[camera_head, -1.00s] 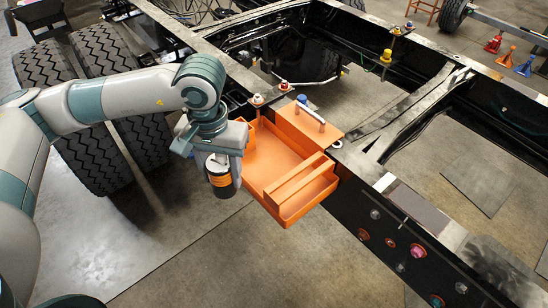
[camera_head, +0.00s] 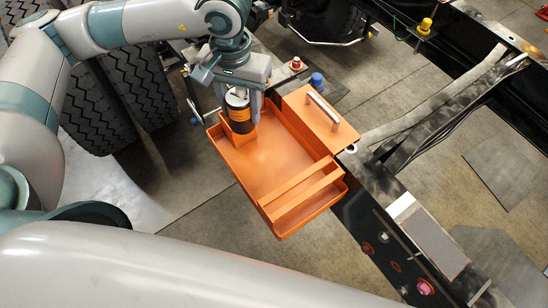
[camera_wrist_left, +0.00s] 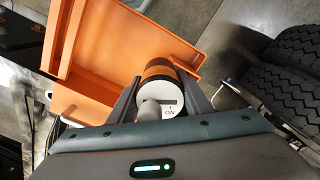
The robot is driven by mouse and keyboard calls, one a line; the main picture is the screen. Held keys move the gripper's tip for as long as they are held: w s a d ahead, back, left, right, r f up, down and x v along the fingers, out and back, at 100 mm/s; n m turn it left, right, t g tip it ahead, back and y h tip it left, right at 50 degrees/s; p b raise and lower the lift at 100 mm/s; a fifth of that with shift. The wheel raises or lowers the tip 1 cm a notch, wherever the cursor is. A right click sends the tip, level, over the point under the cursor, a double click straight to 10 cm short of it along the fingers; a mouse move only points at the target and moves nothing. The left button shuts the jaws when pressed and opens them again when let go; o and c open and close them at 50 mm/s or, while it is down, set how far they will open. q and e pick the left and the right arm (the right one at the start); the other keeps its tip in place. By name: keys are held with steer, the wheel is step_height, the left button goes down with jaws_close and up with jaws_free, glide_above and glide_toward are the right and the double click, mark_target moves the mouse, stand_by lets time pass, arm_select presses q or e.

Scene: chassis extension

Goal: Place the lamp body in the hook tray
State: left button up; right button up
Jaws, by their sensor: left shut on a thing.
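The lamp body (camera_head: 239,106) is a dark cylinder with an orange band and a pale end; it stands roughly upright. My left gripper (camera_head: 241,98) is shut on it, a finger on each side. The orange hook tray (camera_head: 268,160) hangs on the chassis rail. The lamp body is at the tray's far left corner, by a small walled compartment (camera_head: 237,133). Whether its lower end is inside or just above cannot be told. The wrist view shows the lamp body's white end (camera_wrist_left: 162,100) between the fingers, with the tray (camera_wrist_left: 100,42) beyond. My right gripper is out of view.
The tray's main floor is bare, with a long divided slot (camera_head: 303,190) at its near right side. A plate with a metal handle (camera_head: 322,112) adjoins the tray. A blue cap (camera_head: 317,80) and a red-topped bolt (camera_head: 296,64) stand near the rail. Tyres (camera_head: 105,100) are at left.

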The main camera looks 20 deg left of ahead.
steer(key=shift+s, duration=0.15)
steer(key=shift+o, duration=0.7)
arm_select(q)
steer(key=shift+s+d+n, duration=0.15)
steer(key=shift+d+n, duration=0.25)
steer(key=shift+d, duration=0.2)
steer(key=s+d+n, duration=0.3)
steer(key=d+n, duration=0.2)
steer(key=d, duration=0.2)
steer(key=s+d+n+p, duration=0.1)
steer(key=s+d+n, duration=0.2)
steer(key=d+n, duration=0.3)
steer(key=shift+d, duration=0.35)
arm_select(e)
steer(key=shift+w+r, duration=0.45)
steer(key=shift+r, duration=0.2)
arm_select(q)
steer(key=shift+w, duration=0.1)
